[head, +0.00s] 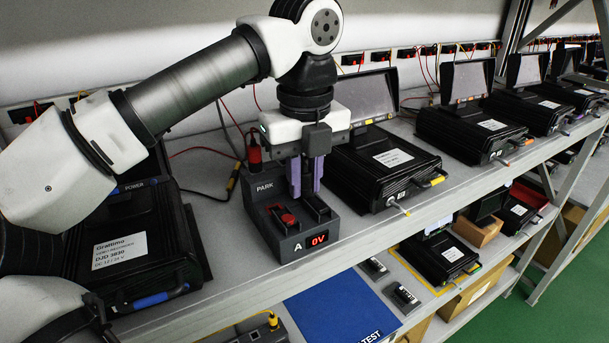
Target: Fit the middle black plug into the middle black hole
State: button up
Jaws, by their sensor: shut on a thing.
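My gripper (306,188), with two purple fingers, points down over the grey PARK box (264,222) on the shelf. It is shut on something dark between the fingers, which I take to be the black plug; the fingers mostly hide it. The box has a red socket block (285,217) at the left and a black socket block (318,208) at the right, below the fingers. I cannot tell whether the held thing touches a hole. The front display (318,240) reads 0V beside the letter A.
A red plug (254,154) stands at the back of the box. A black and yellow lead (233,181) lies left of it. Black recorder units (380,163) (134,243) flank the box. A blue TEST mat (340,307) lies on the lower shelf.

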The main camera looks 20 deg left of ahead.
jog(key=shift+f, duration=0.2)
dwell(0.3)
jog(key=o, duration=1.3)
jog(key=shift+r, duration=0.1)
jog(key=shift+s+r+p, duration=0.1)
jog(key=shift+r+p, duration=1.65)
jog(key=shift+r, duration=0.95)
